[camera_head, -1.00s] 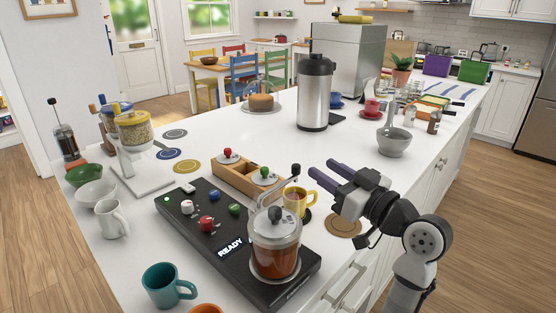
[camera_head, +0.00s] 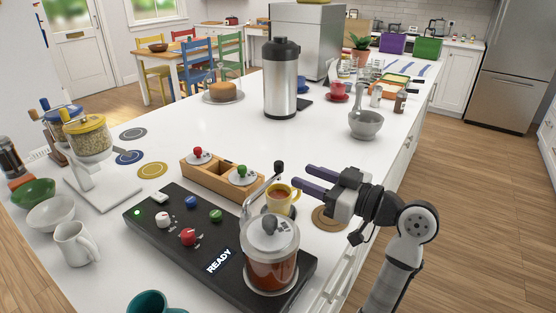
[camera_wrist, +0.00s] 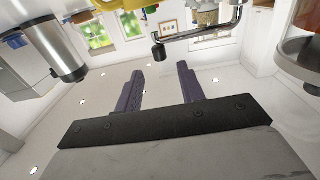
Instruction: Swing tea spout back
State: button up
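The tea spout (camera_head: 262,190) is a thin bent metal tube beside the glass tea jar (camera_head: 270,262). Its dark knobbed end (camera_head: 279,166) stands above the yellow mug (camera_head: 281,205), which holds brown liquid. In the wrist view the spout (camera_wrist: 205,34) crosses the top, with its black end (camera_wrist: 158,53) just beyond the fingers. My gripper (camera_head: 301,177) is open and empty, just right of the spout end and apart from it. Its two purple fingers also show in the wrist view (camera_wrist: 160,70), with a clear gap between them.
The black base (camera_head: 170,235) under the jar has several knobs and a lit READY sign. A wooden box (camera_head: 206,176) with two lidded pots stands behind it. The counter between flask and box is clear.

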aim_at(283, 167)
jog(key=p+x, duration=0.2)
jog(key=x, duration=0.6)
grip_shut()
